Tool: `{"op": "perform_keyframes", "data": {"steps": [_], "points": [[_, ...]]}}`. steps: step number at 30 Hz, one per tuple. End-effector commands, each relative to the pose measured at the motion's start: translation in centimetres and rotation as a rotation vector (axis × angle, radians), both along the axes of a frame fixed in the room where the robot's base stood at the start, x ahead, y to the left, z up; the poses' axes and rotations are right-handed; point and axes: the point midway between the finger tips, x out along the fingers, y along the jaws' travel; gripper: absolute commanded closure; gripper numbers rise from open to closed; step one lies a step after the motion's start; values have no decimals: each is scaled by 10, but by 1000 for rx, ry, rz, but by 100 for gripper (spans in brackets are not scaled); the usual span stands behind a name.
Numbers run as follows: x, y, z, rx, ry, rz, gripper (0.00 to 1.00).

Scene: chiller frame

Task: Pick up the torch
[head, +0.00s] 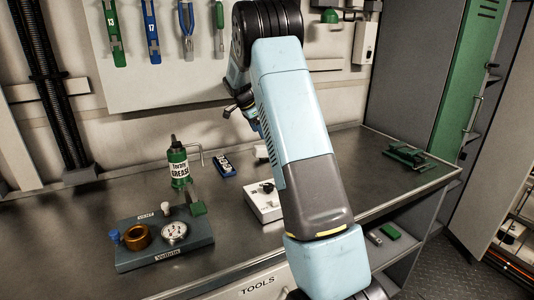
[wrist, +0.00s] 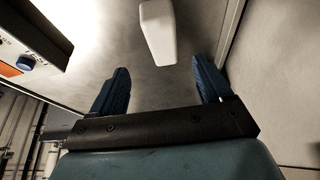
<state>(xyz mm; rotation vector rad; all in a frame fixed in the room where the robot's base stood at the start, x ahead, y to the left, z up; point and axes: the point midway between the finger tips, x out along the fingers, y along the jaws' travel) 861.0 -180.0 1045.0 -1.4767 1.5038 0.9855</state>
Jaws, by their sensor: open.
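A pale, tapered object (wrist: 158,32), which looks like the torch, lies on the bench beyond my fingertips in the wrist view. In the head view a small pale piece (head: 261,152) shows beside my arm near the wall, probably the same object, mostly hidden. My gripper (wrist: 160,68) is open and empty. Its two blue fingers point toward the object, which is roughly between their lines but still apart from them.
A grease bottle (head: 178,164), a blue device (head: 224,166) and a gauge block (head: 165,252) stand left. A green clamp-like tool (head: 408,157) lies right.

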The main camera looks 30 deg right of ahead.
Motion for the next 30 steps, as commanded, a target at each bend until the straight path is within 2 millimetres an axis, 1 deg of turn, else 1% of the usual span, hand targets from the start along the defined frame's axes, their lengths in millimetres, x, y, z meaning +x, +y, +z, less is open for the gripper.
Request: {"op": "perform_keyframes", "data": {"steps": [1, 3, 9, 20, 27, 30], "points": [[-1, -4, -10, 1, 5, -1, 21], [0, -8, -21, 1, 3, 0, 21], [0, -19, -48, 1, 3, 1, 21], [1, -27, -67, 1, 3, 1, 21], [4, -38, -97, 1, 3, 1, 21], [4, -41, -105, 1, 2, 2, 21]]}}
